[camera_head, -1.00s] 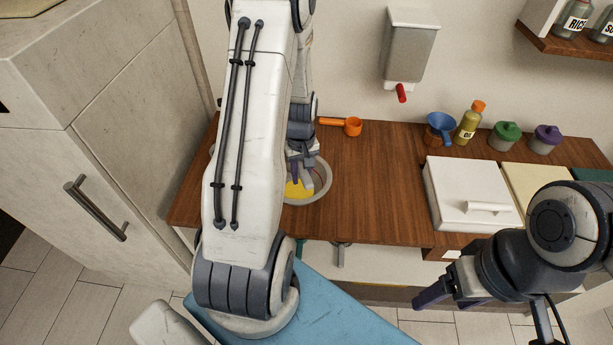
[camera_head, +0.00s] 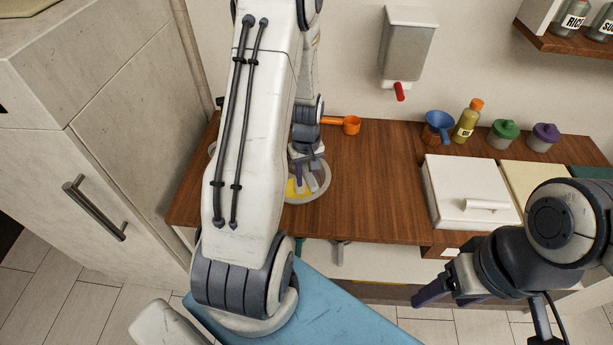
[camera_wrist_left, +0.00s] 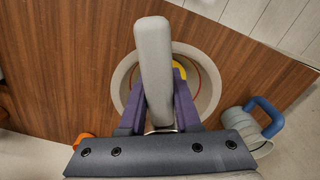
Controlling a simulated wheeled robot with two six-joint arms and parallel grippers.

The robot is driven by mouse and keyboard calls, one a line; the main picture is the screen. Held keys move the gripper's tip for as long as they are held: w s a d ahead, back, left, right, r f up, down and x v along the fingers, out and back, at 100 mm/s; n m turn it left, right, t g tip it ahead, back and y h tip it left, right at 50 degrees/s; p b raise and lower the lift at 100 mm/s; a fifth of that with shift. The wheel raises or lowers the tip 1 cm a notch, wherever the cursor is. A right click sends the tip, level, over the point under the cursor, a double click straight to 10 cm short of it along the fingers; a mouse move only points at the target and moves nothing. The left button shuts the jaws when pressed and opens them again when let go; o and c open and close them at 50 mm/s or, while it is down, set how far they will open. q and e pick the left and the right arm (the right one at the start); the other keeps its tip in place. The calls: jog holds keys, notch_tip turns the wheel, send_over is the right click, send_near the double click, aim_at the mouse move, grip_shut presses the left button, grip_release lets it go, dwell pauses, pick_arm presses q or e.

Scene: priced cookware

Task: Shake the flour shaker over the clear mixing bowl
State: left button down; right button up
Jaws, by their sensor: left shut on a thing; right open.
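My left gripper (camera_head: 306,172) is shut on a grey, elongated, blunt-ended thing, which I take to be the flour shaker (camera_wrist_left: 153,70). It is held over the round bowl (camera_head: 321,190), which has a pale rim and something yellow (camera_head: 293,186) inside. In the left wrist view the bowl's rim (camera_wrist_left: 214,85) shows around the shaker, which hides its middle. The shaker's perforated end cannot be made out. My left arm hides the bowl's left side in the head view. My right gripper (camera_head: 437,291) is open and empty at the lower right, off the counter's front edge.
An orange measuring cup (camera_head: 351,125) lies behind the bowl. A grey cup with a blue handle (camera_wrist_left: 248,122) stands beside the bowl. A blue funnel (camera_head: 438,127), oil bottle (camera_head: 468,121) and white box (camera_head: 470,190) stand right. The middle counter (camera_head: 375,190) is clear.

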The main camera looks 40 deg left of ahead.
pick_arm(q)
jog(key=shift+a, duration=1.1)
jog(key=shift+d, duration=1.45)
jog(key=shift+a, duration=0.15)
jog(key=a, duration=0.2)
jog(key=shift+a, duration=0.3)
